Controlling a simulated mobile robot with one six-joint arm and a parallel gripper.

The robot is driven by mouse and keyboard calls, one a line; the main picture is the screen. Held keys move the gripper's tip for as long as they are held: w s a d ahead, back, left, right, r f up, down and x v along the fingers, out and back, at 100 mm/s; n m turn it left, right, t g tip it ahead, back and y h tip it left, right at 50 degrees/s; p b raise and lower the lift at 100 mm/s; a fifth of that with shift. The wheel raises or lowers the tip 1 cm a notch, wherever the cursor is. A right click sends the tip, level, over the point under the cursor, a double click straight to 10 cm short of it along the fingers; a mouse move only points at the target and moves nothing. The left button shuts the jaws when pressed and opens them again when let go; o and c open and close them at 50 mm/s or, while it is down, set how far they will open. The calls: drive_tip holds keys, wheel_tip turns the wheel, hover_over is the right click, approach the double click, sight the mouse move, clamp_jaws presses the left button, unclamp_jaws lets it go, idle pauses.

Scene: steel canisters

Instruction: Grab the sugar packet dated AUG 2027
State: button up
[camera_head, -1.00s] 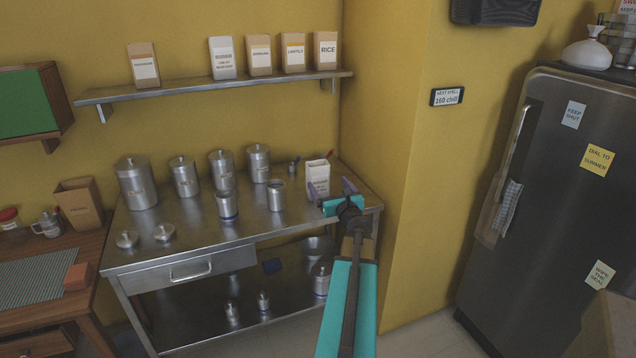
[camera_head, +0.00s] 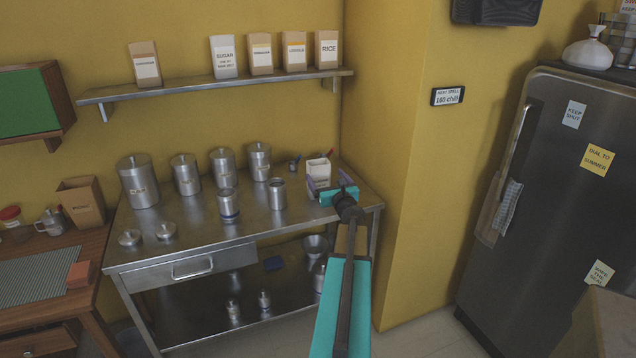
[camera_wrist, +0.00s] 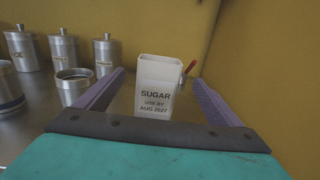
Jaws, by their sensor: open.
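The white sugar packet (camera_wrist: 156,90) stands upright on the steel table and reads "SUGAR USE BY AUG 2027" in the wrist view. In the head view the packet (camera_head: 318,168) is at the table's right end, its lower part hidden by my gripper. My gripper (camera_head: 328,182) is open, with purple fingers and a teal body. In the wrist view the packet is ahead, between the lines of the two fingers (camera_wrist: 154,84). I cannot tell whether the fingertips have reached its sides. Another white sugar packet (camera_head: 224,60) stands on the wall shelf; its date is too small to read surely.
The steel table (camera_head: 250,222) holds several canisters, including open ones (camera_wrist: 74,86) left of the packet. A red-handled tool (camera_wrist: 188,68) is just behind the packet. The yellow wall (camera_wrist: 240,70) is close at right. The wall shelf (camera_head: 190,88) is above.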

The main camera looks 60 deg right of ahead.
sight(321, 170)
drive_tip(key=shift+x, duration=1.9)
drive_tip(key=shift+p, duration=0.3)
drive_tip(key=shift+p+x, duration=0.75)
drive_tip(key=shift+x, duration=1.85)
drive_tip(key=shift+a, duration=0.1)
drive_tip(key=c, duration=1.6)
drive_tip(key=shift+r, duration=0.2)
